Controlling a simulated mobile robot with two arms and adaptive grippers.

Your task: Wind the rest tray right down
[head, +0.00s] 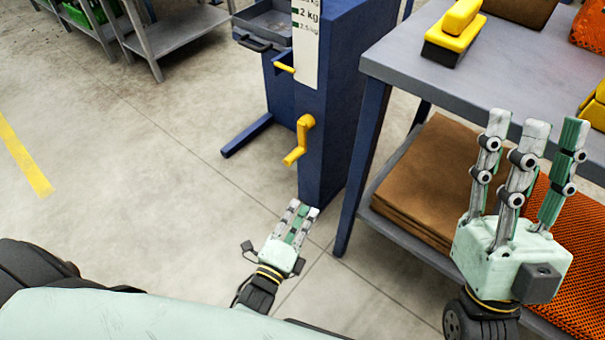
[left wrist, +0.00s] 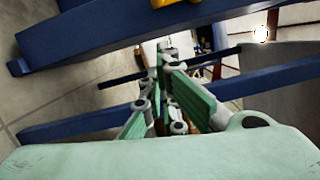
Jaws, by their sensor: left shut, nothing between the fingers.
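The rest tray (head: 268,28) is a dark grey tray with a black front handle, high on the blue column (head: 330,110) at the top of the head view. My left gripper (head: 298,212) is shut and empty, below and apart from the crank. Its fingers also show in the left wrist view (left wrist: 165,65). My right gripper (head: 534,125) is open and empty, fingers up.
A grey bench (head: 400,58) stands right of the column, bearing a yellow and black tool (head: 455,30). Floor (head: 150,160) left of the column is clear. A blue foot (head: 247,135) juts out left.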

